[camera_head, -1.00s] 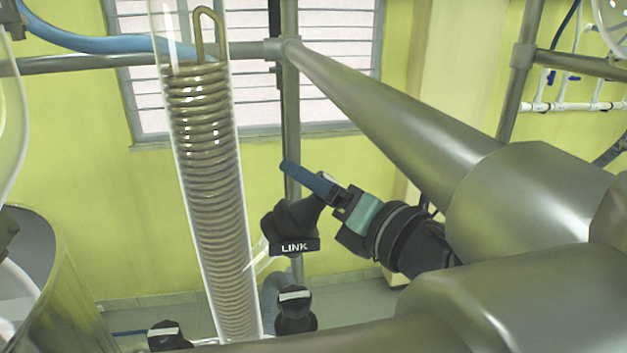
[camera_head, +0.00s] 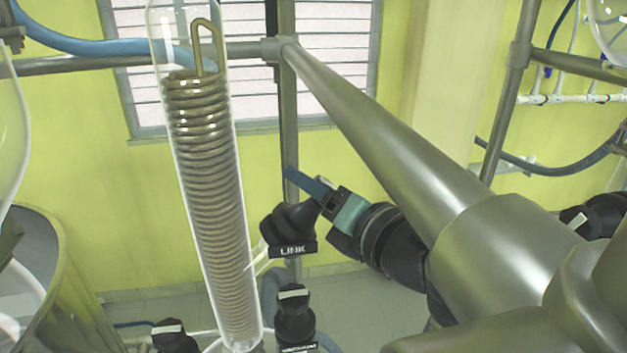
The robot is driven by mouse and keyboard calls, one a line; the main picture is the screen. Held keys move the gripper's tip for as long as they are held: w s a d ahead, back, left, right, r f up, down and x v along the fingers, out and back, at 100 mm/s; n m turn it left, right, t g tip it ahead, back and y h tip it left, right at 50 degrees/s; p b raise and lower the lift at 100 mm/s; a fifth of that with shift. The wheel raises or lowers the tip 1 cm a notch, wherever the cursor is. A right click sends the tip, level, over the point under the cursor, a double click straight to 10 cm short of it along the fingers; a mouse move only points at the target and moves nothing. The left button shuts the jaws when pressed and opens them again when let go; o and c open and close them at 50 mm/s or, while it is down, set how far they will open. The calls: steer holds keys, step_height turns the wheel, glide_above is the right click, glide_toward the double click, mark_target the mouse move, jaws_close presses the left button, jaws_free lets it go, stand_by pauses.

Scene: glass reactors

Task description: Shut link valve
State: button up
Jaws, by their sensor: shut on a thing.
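The link valve (camera_head: 290,230) is black with a white LINK label, right of the coil tube in the head view. My gripper (camera_head: 321,197) is at its upper right. The gripper has a dark wrist, a teal part and a blue finger that points up and left past the valve's handle. It appears shut on the handle of the link valve. The exact contact is partly hidden behind the fingers and the valve.
A glass tube with a metal coil (camera_head: 205,190) stands left of the valve. A thick metal frame bar (camera_head: 400,135) runs close above my wrist. Other black valves sit below (camera_head: 295,315), at the lower left (camera_head: 170,338) and at right (camera_head: 595,215). A vessel (camera_head: 75,290) stands at left.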

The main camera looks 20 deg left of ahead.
steer(key=o, duration=1.4)
steer(key=b+v, duration=0.2)
steer(key=v, duration=1.1)
